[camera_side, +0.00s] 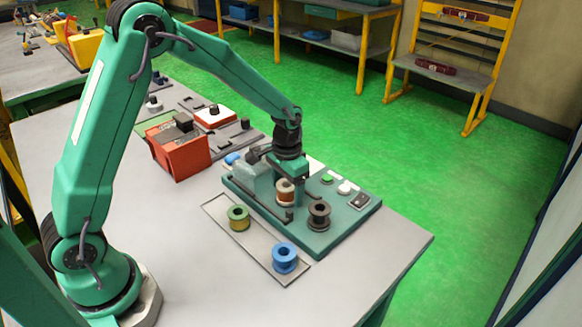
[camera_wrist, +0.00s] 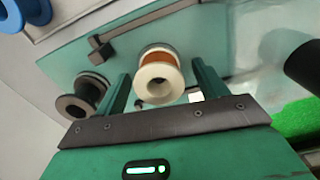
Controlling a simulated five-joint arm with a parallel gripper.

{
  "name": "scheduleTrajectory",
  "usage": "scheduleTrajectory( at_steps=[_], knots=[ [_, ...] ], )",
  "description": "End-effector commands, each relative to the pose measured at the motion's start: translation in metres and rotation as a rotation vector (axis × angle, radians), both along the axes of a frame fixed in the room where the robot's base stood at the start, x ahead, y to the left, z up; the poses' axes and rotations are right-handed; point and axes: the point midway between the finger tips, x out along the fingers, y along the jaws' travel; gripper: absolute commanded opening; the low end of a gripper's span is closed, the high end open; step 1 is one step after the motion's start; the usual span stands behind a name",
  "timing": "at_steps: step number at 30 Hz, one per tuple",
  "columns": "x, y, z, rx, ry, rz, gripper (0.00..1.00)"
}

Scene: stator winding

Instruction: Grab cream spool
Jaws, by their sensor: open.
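The cream spool (camera_side: 285,192), wound with copper-brown wire, stands upright on the green fixture board, below my gripper in the side view. It also shows in the wrist view (camera_wrist: 158,82), in the gap between my gripper's two green fingers (camera_wrist: 162,78). The fingers are apart, one to each side of the spool, with visible room at both sides. I cannot tell whether the fingertips reach down to its height. In the side view my gripper (camera_side: 284,178) points down at the spool and partly hides it.
A dark grey spool (camera_side: 319,215) stands close by on the green board (camera_side: 340,232), just outside the left finger in the wrist view (camera_wrist: 85,98). A green-yellow spool (camera_side: 238,217) and a blue spool (camera_side: 285,258) stand on a grey tray (camera_side: 262,243). A red box (camera_side: 180,152) is further left.

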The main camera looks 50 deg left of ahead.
Motion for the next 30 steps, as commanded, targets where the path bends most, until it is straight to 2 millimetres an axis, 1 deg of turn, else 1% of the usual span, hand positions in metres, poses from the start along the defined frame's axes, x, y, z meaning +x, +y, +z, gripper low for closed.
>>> scheduleTrajectory(
  at_steps=[4,5,9,12,13,14,23,26,30],
  knots=[
    [0.000,0.000,0.000,0.000,0.000,0.000,0.72],
    [0.000,0.000,0.000,0.000,0.000,0.000,0.68],
    [0.000,0.000,0.000,0.000,0.000,0.000,0.40],
    [0.000,0.000,0.000,0.000,0.000,0.000,0.23],
    [0.000,0.000,0.000,0.000,-0.001,0.000,0.23],
    [0.000,0.000,0.000,0.000,-0.001,0.000,0.20],
    [0.000,0.000,0.003,0.000,-0.001,0.000,0.20],
    [0.001,0.000,0.008,0.000,-0.002,0.000,0.20],
    [0.001,0.000,0.021,0.000,-0.004,0.000,0.20]
  ],
)
